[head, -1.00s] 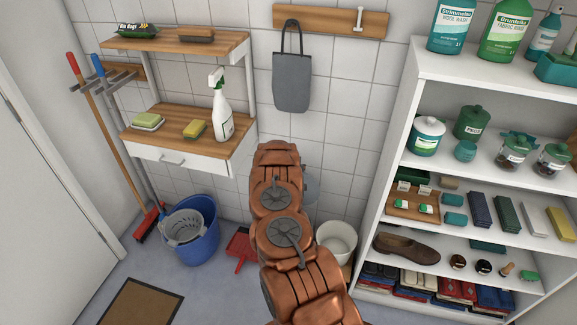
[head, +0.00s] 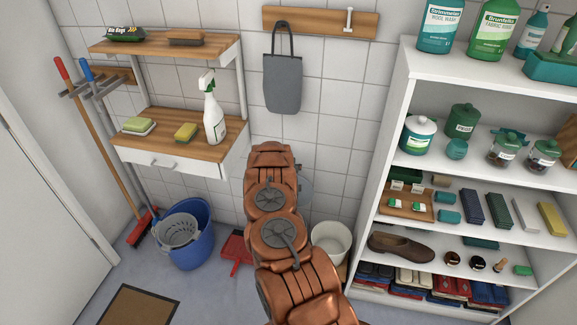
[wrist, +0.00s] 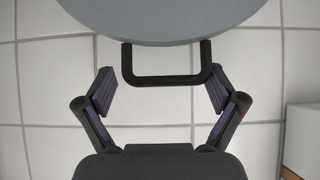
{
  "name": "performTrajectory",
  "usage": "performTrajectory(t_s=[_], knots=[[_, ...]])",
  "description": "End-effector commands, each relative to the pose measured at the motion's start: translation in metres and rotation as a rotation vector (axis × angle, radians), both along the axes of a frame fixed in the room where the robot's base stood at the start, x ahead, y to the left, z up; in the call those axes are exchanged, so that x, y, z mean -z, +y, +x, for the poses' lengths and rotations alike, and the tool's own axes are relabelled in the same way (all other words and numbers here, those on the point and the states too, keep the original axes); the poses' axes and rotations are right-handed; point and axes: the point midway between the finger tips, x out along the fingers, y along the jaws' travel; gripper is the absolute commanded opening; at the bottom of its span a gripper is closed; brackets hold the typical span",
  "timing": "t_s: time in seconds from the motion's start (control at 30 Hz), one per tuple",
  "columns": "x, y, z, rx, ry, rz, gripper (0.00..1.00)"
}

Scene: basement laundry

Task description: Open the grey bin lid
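The grey lid (wrist: 165,15) is a round disc at the top of the wrist view, with a black U-shaped handle (wrist: 166,80) at its near edge. My gripper (wrist: 160,82) is open, with one finger on each side of the handle. Gaps show between both fingers and the handle. My arm hides the rest there, and the bin's body cannot be made out. My gripper is hidden in the head view.
A white shelf unit (head: 405,75) with bottles and jars stands at right. A white bucket (head: 331,242) is near my arm. A blue bucket (head: 197,240), red dustpan (head: 236,248) and brooms are at left, below a wall shelf (head: 165,48). A tiled wall is behind.

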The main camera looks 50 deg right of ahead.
Motion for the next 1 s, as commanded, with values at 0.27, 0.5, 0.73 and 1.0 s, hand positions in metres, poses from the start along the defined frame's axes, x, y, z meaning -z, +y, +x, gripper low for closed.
performTrajectory(t_s=[0.27,0.5,0.73,1.0], knots=[[0.001,0.002,0.001,-0.004,0.001,0.002,0.92],[-0.004,0.007,-0.003,-0.003,0.005,0.002,0.92],[-0.017,0.022,-0.010,-0.004,0.002,0.005,0.92],[-0.034,0.040,-0.020,-0.004,0.002,0.005,0.92]])
